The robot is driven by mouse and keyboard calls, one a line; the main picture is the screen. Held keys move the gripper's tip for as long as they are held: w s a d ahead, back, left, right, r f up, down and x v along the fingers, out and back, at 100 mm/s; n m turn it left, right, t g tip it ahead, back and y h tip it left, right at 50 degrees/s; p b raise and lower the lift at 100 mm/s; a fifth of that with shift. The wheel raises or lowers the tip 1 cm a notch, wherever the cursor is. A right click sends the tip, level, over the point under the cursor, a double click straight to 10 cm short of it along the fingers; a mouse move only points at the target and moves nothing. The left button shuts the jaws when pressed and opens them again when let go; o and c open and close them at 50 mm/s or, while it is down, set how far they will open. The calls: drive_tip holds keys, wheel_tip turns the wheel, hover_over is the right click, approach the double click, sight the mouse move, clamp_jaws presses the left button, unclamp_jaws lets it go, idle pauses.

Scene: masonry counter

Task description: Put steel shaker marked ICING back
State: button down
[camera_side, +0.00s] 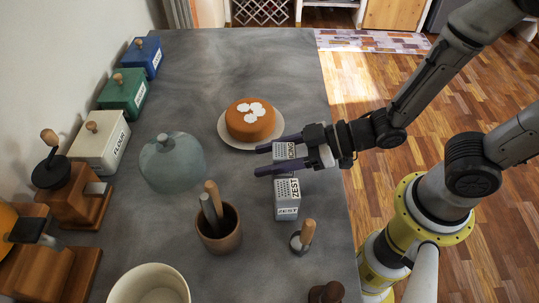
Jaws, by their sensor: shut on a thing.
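The steel shaker marked ICING (284,152) is between the two dark fingers of my gripper (268,159), and my gripper is shut on it. The shaker is close to upright, with its lettering on the right side. Part of its lower body is hidden by the nearer finger. It appears just behind or above the grey box marked ZEST (287,206); I cannot tell whether it touches the counter or hangs above it.
An orange cake with white patches (242,127) sits on a white plate (224,129) behind the shaker. A mortar with pestles (220,236), a wooden-handled stamp (302,239) and a glass dome (170,166) stand nearby. Coloured boxes (123,97) line the left wall. The counter's back is clear.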

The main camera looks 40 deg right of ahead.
drive_tip(key=shift+f, duration=0.2)
drive_tip(key=shift+c, duration=1.2)
unclamp_jaws()
